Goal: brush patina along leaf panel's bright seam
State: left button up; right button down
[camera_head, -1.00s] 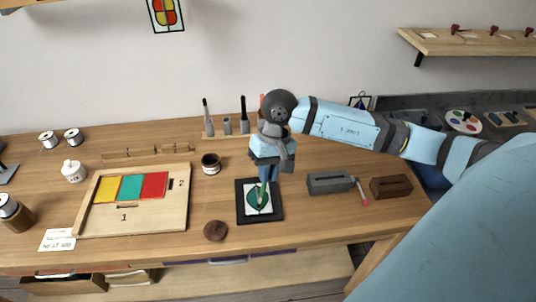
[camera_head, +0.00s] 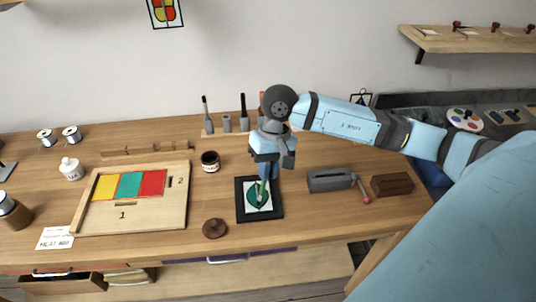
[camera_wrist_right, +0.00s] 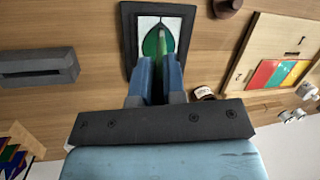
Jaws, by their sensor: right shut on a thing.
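The leaf panel, a green leaf on white glass in a black frame (camera_head: 278,212), lies flat on the bench in the head view. It also shows in the right wrist view (camera_wrist_right: 130,30), with a dark line down the leaf's middle. My right gripper (camera_head: 266,177) points down over the panel's upper part, shut on a slim green brush (camera_head: 262,188). The brush also shows between the fingers (camera_wrist_right: 155,65) in the right wrist view. Its tip is over the leaf; I cannot tell whether it touches. The fingers and brush hide part of the leaf's seam. My left gripper is out of view.
A wooden tray with coloured panes (camera_head: 186,215) lies left of the panel. A dark jar (camera_head: 210,161) and a brown round piece (camera_head: 215,229) stand nearby. A grey block (camera_head: 330,180) and a brown block (camera_head: 392,185) are right. Upright tools stand behind.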

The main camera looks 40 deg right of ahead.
jog(key=shift+f+b, duration=0.35)
jog(key=shift+b, duration=0.05)
jog(key=shift+b, duration=0.65)
dwell(2.1)
